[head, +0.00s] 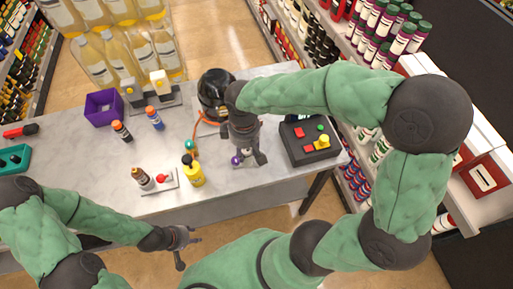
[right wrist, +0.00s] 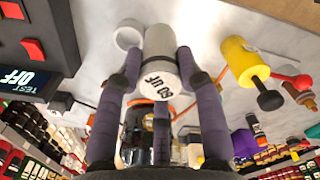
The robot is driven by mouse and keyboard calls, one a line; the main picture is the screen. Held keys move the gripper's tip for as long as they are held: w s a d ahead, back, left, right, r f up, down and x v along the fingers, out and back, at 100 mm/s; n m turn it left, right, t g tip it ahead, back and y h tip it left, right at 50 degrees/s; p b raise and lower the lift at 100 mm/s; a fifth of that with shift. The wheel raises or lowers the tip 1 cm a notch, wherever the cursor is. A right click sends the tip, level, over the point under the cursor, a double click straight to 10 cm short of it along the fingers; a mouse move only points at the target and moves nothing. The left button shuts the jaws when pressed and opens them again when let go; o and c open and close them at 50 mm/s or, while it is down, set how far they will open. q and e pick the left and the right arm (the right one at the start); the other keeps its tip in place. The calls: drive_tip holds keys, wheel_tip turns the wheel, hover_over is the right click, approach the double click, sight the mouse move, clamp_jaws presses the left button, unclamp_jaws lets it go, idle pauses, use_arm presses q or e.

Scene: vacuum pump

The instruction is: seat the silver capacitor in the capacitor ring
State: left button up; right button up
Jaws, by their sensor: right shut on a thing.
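The silver capacitor (right wrist: 160,48) is between the purple fingers of my right gripper (right wrist: 158,62) in the right wrist view, its end marked with dark lettering facing the camera. The capacitor ring (right wrist: 128,35), a pale open ring on the grey table, shows just left of the capacitor, which is beside it, not in it. I cannot tell whether the capacitor touches the table. In the head view my right gripper (head: 249,159) points down near the table's front edge and mostly hides capacitor and ring. My left gripper (head: 189,252) is open and empty in front of the table.
The black-domed pump (head: 214,88) is behind. A purple bin (head: 103,107) and several bottles are further left.

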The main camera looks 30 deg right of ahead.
drive_tip(key=shift+w+d+f+b, duration=0.4)
drive_tip(key=shift+w+d+f, duration=0.5)
drive_tip(key=shift+f, duration=0.8)
drive_tip(key=shift+w+d+f+b, duration=0.45)
drive_tip(key=shift+d+f, duration=0.75)
drive_tip(key=shift+f, duration=0.5)
drive_tip(key=shift+w+d+f+b, duration=0.35)
drive_tip(key=shift+w+d+f, duration=0.55)
drive_tip(key=shift+f, duration=0.8)
drive_tip(key=shift+s+d, duration=0.15)
drive_tip(key=shift+f, duration=0.2)
drive_tip(key=o, duration=1.2)
drive_tip(key=shift+r, duration=0.55)
wheel_tip(320, 180, up, 11)
drive_tip(key=p, duration=0.2)
drive_tip(key=shift+r+p, duration=0.2)
drive_tip(key=shift+p, duration=0.15)
